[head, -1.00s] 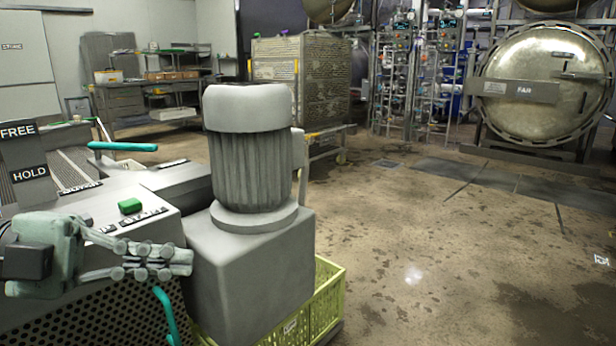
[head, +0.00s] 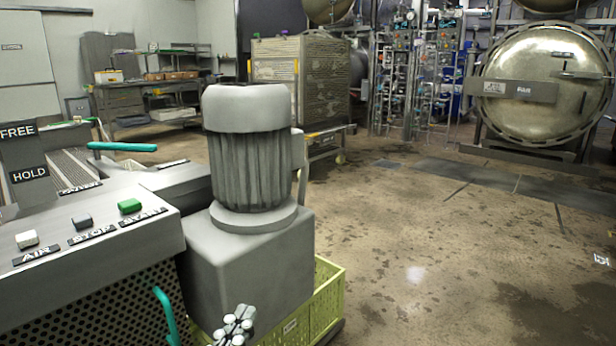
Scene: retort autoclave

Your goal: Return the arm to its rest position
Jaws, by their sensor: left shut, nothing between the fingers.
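My left gripper (head: 235,325) shows at the bottom edge, low in front of the grey motor housing (head: 248,265). Only its finger ends are in view; they are shut with nothing between them. The rest of my left arm is hidden below the picture. My right gripper is not in view. The control panel (head: 110,222) at the left is uncovered, with a white AIR button (head: 27,239), a dark STOP button (head: 82,222) and a green START button (head: 129,206).
A FREE/HOLD post (head: 22,160) and a teal handle (head: 122,146) stand at the left. A yellow-green crate (head: 327,300) sits on the floor beside the motor. A mesh cage (head: 300,75) and round autoclave door (head: 540,85) are farther back. The floor at the right is clear.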

